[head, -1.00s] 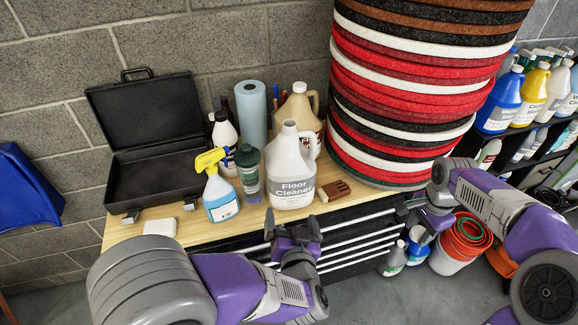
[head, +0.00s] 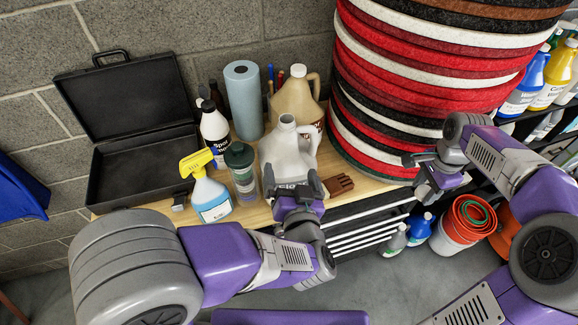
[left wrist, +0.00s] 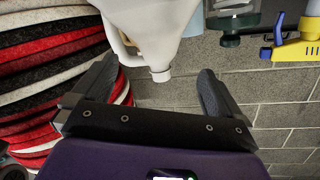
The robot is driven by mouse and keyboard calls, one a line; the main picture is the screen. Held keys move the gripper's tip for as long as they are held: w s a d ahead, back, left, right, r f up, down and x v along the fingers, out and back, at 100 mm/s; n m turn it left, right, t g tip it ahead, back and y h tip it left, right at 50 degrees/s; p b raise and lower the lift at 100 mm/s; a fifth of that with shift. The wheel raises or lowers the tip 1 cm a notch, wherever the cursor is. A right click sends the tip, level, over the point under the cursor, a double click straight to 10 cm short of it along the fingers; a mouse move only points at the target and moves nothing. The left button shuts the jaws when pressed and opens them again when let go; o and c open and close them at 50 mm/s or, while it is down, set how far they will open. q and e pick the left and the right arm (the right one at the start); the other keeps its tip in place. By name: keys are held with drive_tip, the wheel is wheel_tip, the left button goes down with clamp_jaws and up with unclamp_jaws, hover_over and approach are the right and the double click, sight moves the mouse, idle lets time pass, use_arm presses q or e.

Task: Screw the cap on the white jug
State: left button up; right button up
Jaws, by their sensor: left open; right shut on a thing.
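The white jug (head: 282,150) stands upright on the wooden bench top, its neck bare with no cap on it. My left gripper (head: 292,184) is open in front of the jug and hides its label. In the left wrist view the jug (left wrist: 150,22) appears upside down, its neck between the spread fingers of the left gripper (left wrist: 158,76); I cannot tell whether they touch it. My right gripper (head: 422,172) is shut, to the right of the jug and in front of the pad stack. The cap in it is too small and covered to make out.
A tan jug (head: 296,100) and blue roll (head: 243,100) are behind. A brown brush (head: 339,185) lies at right, beside the tall pad stack (head: 420,90).

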sight(288, 150)
use_arm(q)
drive_tip(key=x, duration=0.4)
drive_tip(key=shift+w+a+f, duration=0.1)
drive_tip(key=shift+w+f, duration=0.05)
drive_tip(key=shift+w, duration=0.85)
drive_tip(key=shift+b+x, duration=0.4)
drive_tip(key=shift+x, duration=2.25)
clamp_jaws()
drive_tip(key=shift+r, duration=0.3)
